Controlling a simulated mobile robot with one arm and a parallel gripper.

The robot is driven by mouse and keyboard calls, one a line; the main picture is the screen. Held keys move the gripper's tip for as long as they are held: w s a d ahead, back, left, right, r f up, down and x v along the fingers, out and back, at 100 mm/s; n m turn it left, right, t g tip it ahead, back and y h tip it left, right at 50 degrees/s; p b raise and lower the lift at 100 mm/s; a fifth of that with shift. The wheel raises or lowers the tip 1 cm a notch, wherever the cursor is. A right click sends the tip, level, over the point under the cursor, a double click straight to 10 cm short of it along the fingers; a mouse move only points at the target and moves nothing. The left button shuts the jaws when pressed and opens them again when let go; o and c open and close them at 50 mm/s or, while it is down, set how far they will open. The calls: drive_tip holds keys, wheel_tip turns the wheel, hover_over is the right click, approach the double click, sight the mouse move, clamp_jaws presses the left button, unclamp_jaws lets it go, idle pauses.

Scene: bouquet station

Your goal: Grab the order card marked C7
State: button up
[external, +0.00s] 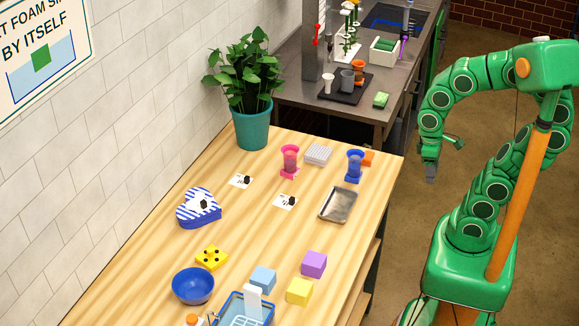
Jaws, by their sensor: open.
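Two small white cards with dark clips or marks lie on the wooden table: one card (236,182) nearer the wall, the other card (281,201) near the table's middle. A third white card (198,209) with a dark piece lies on the blue-and-white striped heart-shaped box (186,217). Their markings are too small to read, so I cannot tell which is C7. My gripper (430,178) hangs off the table's right side, pointing down, open and apart from all the cards.
The wooden table (150,270) also holds a pink vase (290,160), a blue vase (355,165), a metal tray (338,205), a potted plant (251,125), a blue bowl (193,286), coloured blocks (314,264) and a blue basket (240,312). A dark counter (300,90) stands behind.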

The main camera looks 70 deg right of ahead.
drive_tip(key=w+a+f+m+t+y, duration=0.1)
drive_tip(key=w+a+m+t+y, duration=0.15)
drive_tip(key=w+a+m, duration=0.65)
drive_tip(key=w+a+m+t+y, duration=0.1)
drive_tip(key=w+a+t+y, duration=0.2)
drive_tip(key=w, duration=1.1)
drive_tip(key=w+a+f+m+t+y, duration=0.1)
drive_tip(key=w+a+m+t, duration=0.4)
drive_tip(key=w, duration=0.7)
drive_tip(key=m+t+h, duration=0.5)
drive_tip(key=m+h, duration=0.3)
drive_tip(key=m, duration=1.4)
approach(248, 177)
drive_tip(key=shift+w+a+r+y, duration=0.1)
drive_tip(key=shift+w+r+y, duration=0.05)
drive_tip(key=shift+w, duration=0.35)
drive_tip(key=shift+w+a+r+y, duration=0.1)
drive_tip(key=shift+w, duration=0.4)
drive_tip(key=shift+w+d+f, duration=0.2)
drive_tip(key=shift+w+d, duration=0.05)
drive_tip(key=shift+d, duration=0.05)
drive_tip(key=shift+x, duration=1.1)
drive_tip(key=shift+w+d+f, duration=0.2)
drive_tip(key=shift+w+f, duration=0.8)
drive_tip(key=shift+w, duration=0.1)
drive_tip(key=shift+x, duration=1.1)
